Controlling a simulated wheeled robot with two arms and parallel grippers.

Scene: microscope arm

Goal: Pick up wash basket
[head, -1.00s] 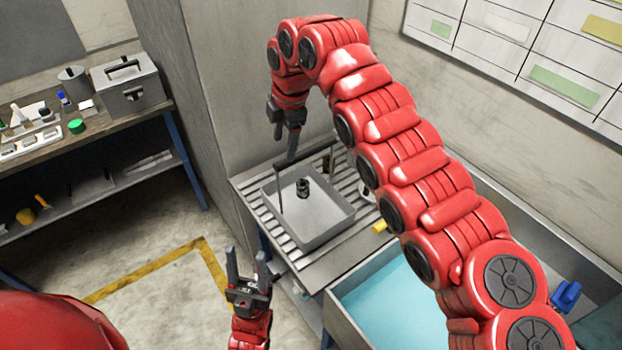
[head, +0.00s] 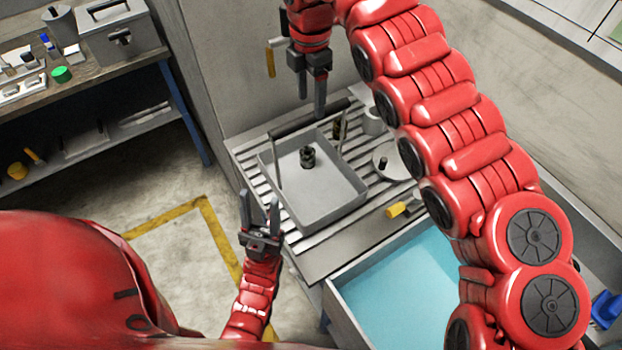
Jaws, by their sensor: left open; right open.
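The wash basket (head: 322,205) is a grey square tray with a dark raised handle bar across it. It stands on a slatted metal drainboard (head: 300,240). A small dark knurled part lies inside it. My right gripper (head: 311,108) points down just above and behind the handle, open and apparently empty; whether it touches the bar cannot be told. My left gripper (head: 259,205) is open and empty, fingers pointing up in the picture, at the basket's left front side.
A sink basin with blue liquid (head: 400,295) lies in front right of the drainboard. A yellow-handled item (head: 398,210), a round lidded dish (head: 392,162) and a grey cup (head: 374,122) are right of the basket. A bench (head: 100,85) with a grey toolbox stands at left.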

